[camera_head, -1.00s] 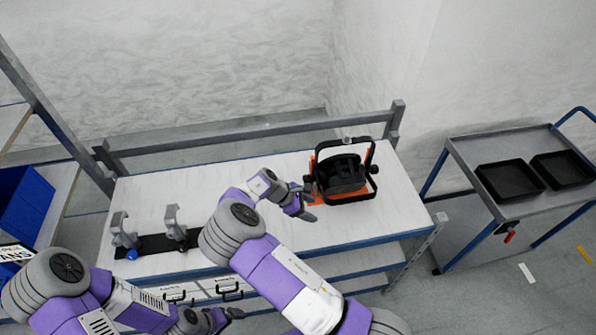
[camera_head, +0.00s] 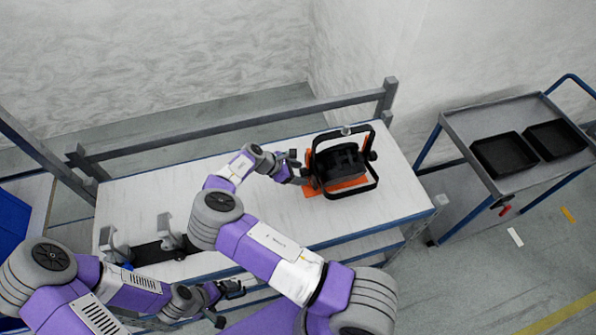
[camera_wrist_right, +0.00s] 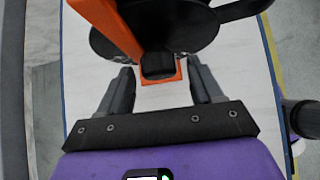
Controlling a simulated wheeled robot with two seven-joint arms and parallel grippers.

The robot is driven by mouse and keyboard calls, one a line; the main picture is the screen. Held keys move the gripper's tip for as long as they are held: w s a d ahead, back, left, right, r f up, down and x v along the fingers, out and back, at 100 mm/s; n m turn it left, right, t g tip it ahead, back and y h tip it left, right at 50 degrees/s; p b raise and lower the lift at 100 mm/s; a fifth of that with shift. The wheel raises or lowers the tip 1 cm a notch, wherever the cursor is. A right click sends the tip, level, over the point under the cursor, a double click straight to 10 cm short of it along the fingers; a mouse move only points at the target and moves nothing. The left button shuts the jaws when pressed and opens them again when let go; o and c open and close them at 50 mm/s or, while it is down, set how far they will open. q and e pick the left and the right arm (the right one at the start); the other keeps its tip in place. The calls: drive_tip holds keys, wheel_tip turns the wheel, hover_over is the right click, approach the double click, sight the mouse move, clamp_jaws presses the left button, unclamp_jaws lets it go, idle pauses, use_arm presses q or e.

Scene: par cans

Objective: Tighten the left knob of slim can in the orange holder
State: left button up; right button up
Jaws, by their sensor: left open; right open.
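The slim can (camera_head: 341,160), black with a black yoke frame around it, sits in the orange holder (camera_head: 350,184) at the right part of the table. A dark knob shows on its left side, close to my right gripper's fingers, and another knob (camera_head: 372,156) on its right. My right gripper (camera_head: 299,170) is open at the can's left side. In the right wrist view its two fingers stand apart on either side of a dark knob (camera_wrist_right: 158,66) in front of the orange holder (camera_wrist_right: 108,22); contact is not visible. My left gripper (camera_head: 230,290) is open, low in front of the table, and empty.
A black stand with two grey clamps (camera_head: 165,228) is at the table's left end. A grey rail (camera_head: 240,125) runs along the back. A trolley (camera_head: 470,130) with two black trays stands to the right. The middle of the tabletop is clear.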

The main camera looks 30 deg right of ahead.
drive_tip(key=shift+d+f, duration=0.1)
drive_tip(key=c, duration=1.1)
drive_tip(key=shift+o, duration=0.2)
drive_tip(key=shift+s+f+m+t+h+b, duration=0.15)
drive_tip(key=shift+m+t+h+b, duration=0.5)
drive_tip(key=shift+t+b, duration=0.7)
drive_tip(key=shift+s+m+t+h+b, duration=0.2)
drive_tip(key=shift+m+t+h+b, duration=0.15)
drive_tip(key=shift+m+t+b, duration=0.95)
drive_tip(key=shift+s+f+m+t+h+b, duration=0.15)
drive_tip(key=shift+m+t+h+b, duration=0.3)
drive_tip(key=shift+t+b, duration=0.95)
drive_tip(key=shift+r+g+b, duration=0.1)
drive_tip(key=shift+g+b, duration=0.3)
drive_tip(key=shift+g, duration=0.05)
